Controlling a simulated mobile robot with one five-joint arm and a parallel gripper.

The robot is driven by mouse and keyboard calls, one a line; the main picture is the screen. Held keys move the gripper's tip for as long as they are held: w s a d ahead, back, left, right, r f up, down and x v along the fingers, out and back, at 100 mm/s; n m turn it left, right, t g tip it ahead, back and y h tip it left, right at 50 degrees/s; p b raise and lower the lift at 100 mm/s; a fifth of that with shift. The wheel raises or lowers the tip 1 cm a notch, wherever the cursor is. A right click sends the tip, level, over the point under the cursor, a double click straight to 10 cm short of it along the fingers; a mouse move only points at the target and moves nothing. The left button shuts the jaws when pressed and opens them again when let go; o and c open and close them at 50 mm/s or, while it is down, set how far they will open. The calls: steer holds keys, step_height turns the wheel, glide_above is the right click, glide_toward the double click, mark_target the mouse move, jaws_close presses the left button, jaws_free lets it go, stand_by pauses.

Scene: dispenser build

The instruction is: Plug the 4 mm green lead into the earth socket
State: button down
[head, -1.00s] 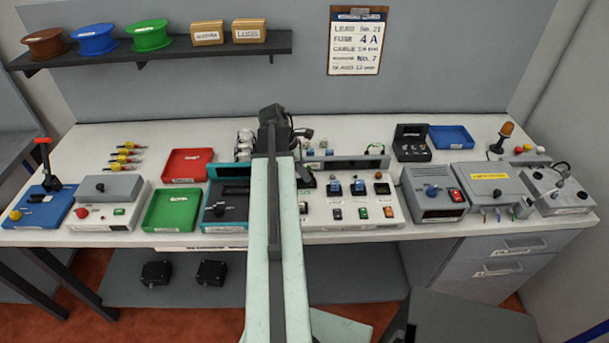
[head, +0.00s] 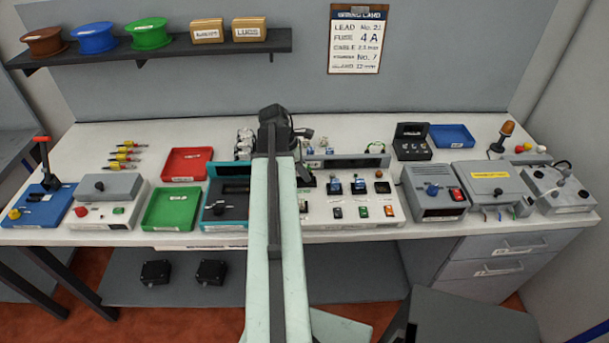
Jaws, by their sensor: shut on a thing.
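My arm reaches forward over the middle of the bench, and its dark wrist (head: 275,120) is above the back of the bench. My gripper is mostly hidden at the wrist's far end; a dark part of it (head: 300,132) shows to the right. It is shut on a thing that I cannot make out. I cannot pick out the earth socket. A grey box with a yellow label (head: 490,187) has small coloured parts along its front edge.
A grey and white panel with switches (head: 350,210) stands right of my arm, a teal-edged device (head: 226,200) left of it. Red (head: 186,165) and green (head: 170,208) trays lie further left. A blue tray (head: 452,136) is at the back right.

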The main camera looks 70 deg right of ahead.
steer(key=shift+f+b, duration=0.35)
stand_by(0.4)
steer(key=c, duration=1.3)
jaws_free()
steer(key=shift+o, duration=2.2)
steer(key=shift+w+r, duration=0.1)
steer(key=shift+r, duration=0.05)
step_height(320, 180, up, 7)
steer(key=p, duration=0.7)
